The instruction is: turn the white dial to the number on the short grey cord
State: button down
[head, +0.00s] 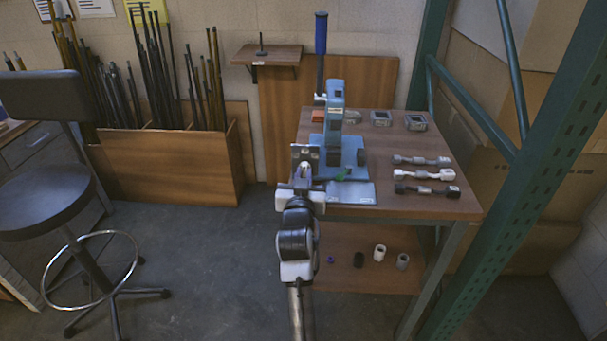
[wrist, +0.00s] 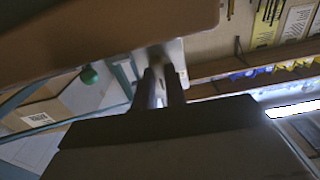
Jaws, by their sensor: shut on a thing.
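A blue press (head: 334,135) with a tall blue-handled lever stands at the left of the wooden table (head: 455,205). My gripper (head: 303,170) is at the front left of the press. In the wrist view its two fingers (wrist: 162,85) are close together on a pale piece (wrist: 174,52), apparently the white dial, mostly hidden; its setting cannot be read. The short grey cord (head: 422,161) lies on the table to the right, with the white cord (head: 424,174) and black cord (head: 427,190) in front of it. The number on the grey cord is too small to read.
Several small grey units (head: 381,118) stand along the table's back. A green knob (wrist: 88,75) shows in the wrist view. Several small cylinders (head: 379,253) stand on the lower shelf. A green steel post (head: 510,190) rises right of the table; a stool (head: 52,205) stands left.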

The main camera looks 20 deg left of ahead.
jog(key=n+p, duration=0.2)
jog(key=n, duration=0.3)
jog(key=shift+n, duration=0.3)
jog(key=shift+n+p, duration=0.8)
jog(key=shift+n, duration=1.5)
jog(key=c, duration=1.4)
grip_release()
jog(key=shift+c, duration=0.2)
jog(key=b+v, duration=0.3)
jog(key=v, duration=1)
jog(key=shift+s, duration=0.4)
